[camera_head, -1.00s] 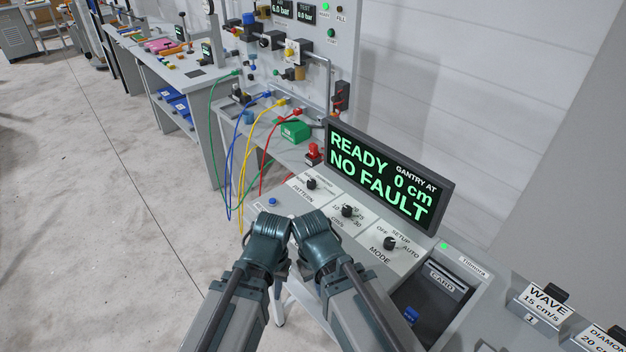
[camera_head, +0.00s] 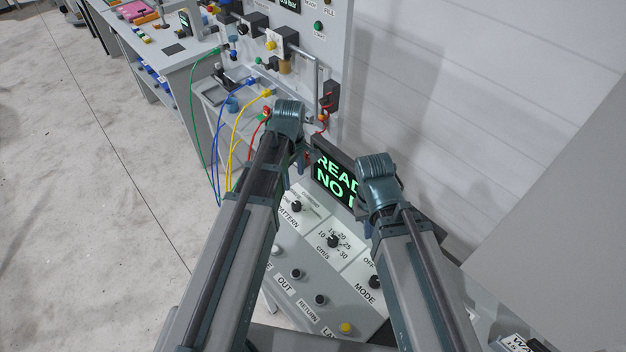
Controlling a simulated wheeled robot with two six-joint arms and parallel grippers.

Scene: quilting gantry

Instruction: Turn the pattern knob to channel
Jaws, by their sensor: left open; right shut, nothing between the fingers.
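The pattern knob (camera_head: 296,206) is a small black knob on the sloped pale console panel, above the PATTERN label, just below the display. The small lettering around it and its pointer are too small to read. My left gripper (camera_head: 297,168) is above and slightly behind the knob, pointing down, with its fingers apart and nothing in them. It is not touching the knob as far as I can tell. My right gripper (camera_head: 368,215) is further right, in front of the display's right part, shut and empty; its fingers are mostly hidden by its own wrist.
The speed knob (camera_head: 333,241) and mode knob (camera_head: 375,282) sit to the right on the panel. Buttons, one yellow (camera_head: 346,328), line the lower panel. The display (camera_head: 334,182) stands behind, partly covered. Coloured hoses (camera_head: 235,130) hang at left.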

